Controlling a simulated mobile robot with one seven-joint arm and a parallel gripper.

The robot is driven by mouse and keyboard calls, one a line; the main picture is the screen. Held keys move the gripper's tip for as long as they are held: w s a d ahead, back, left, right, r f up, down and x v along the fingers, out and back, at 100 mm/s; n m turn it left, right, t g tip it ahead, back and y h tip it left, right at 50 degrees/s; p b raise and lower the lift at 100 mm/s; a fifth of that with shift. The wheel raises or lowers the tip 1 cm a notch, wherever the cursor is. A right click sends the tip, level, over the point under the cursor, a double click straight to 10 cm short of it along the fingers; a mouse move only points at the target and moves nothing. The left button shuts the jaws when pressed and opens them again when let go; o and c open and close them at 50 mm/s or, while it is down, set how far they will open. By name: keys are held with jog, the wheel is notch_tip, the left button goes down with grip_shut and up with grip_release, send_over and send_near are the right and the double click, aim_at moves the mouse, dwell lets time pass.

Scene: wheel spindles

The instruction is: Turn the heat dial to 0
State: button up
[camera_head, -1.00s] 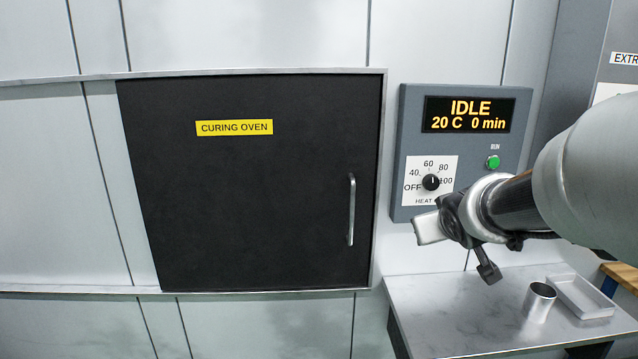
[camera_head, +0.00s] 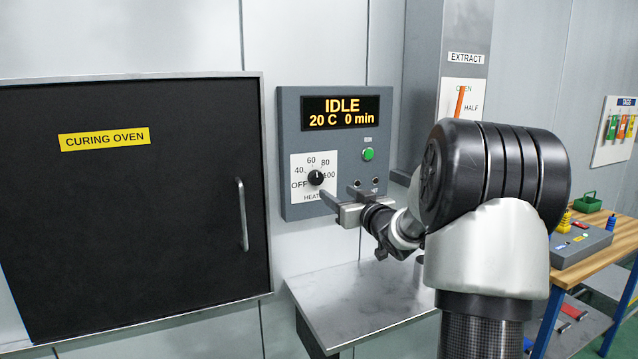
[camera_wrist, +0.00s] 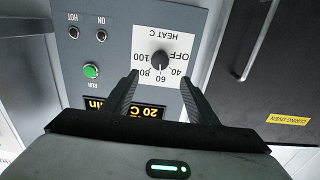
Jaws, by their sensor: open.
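The heat dial (camera_head: 316,178) is a round black knob on a white scale plate marked OFF, 40, 60, 80 and 100, on the grey control panel (camera_head: 287,130). Its white pointer mark is toward 60. There is no visible 0 mark; OFF stands at the scale's left end. My gripper (camera_head: 325,196) is in front of the panel, just below and right of the dial. In the wrist view my gripper (camera_wrist: 160,88) has its two fingers apart and empty, with the dial (camera_wrist: 161,60) beyond the fingertips, between their lines. No touch shows.
The display (camera_head: 340,111) reads IDLE, 20 C, 0 min. A green RUN button (camera_head: 368,154) sits right of the dial. The closed curing oven door (camera_head: 130,210) with its vertical handle (camera_head: 242,214) is at left. A metal shelf (camera_head: 345,300) lies below the panel.

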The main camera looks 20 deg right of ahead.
aim_at(318, 180)
jog(key=w, duration=0.4)
jog(key=w+p, duration=0.1)
jog(key=w, duration=0.7)
jog(key=shift+w+a, duration=0.15)
jog(key=shift+a, duration=0.1)
jog(key=c, duration=1.1)
